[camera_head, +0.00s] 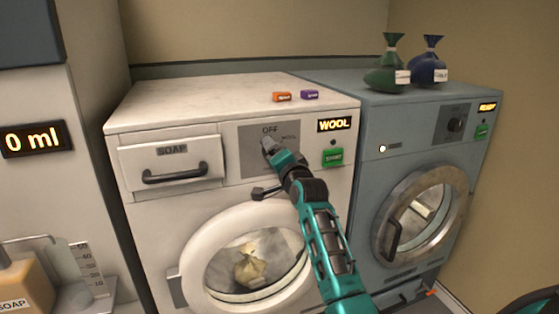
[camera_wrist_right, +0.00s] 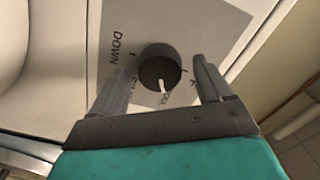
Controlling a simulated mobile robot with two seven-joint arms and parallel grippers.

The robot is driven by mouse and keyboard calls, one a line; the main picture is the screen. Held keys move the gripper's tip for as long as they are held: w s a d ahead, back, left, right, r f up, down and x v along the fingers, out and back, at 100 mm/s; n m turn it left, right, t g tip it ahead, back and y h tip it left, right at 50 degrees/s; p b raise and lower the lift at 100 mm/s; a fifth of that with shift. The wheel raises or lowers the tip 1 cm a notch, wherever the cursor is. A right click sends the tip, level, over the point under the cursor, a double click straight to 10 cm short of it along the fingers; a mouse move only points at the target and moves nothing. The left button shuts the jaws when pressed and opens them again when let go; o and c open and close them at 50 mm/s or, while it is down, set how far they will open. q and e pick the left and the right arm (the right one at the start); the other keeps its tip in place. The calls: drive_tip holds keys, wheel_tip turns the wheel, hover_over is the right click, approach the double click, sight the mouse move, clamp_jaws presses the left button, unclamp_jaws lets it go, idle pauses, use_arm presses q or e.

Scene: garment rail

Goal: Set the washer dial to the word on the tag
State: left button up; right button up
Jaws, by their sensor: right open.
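The white washer (camera_head: 175,115) has a grey dial panel (camera_head: 254,136) with OFF and WOOL legible on it. A lit display (camera_head: 334,124) beside it reads WOOL. My right gripper (camera_head: 268,146) is at the panel and hides most of the dial. In the right wrist view, the black dial (camera_wrist_right: 159,66) lies between the open fingers of the gripper (camera_wrist_right: 162,72). Its white pointer points down toward a partly hidden word ending in OL; DOWN shows at left. Tags on a green bag (camera_head: 385,78) and a blue bag (camera_head: 428,71) are too small to read.
A green START button (camera_head: 332,157) is right of the panel. An orange block (camera_head: 282,96) and a purple block (camera_head: 310,95) lie on the washer. The grey-blue machine (camera_head: 375,120) at right shows READY. The SOAP drawer (camera_head: 170,165) is left of the panel.

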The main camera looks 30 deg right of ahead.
drive_tip(key=v, duration=1.3)
drive_tip(key=shift+d, duration=0.1)
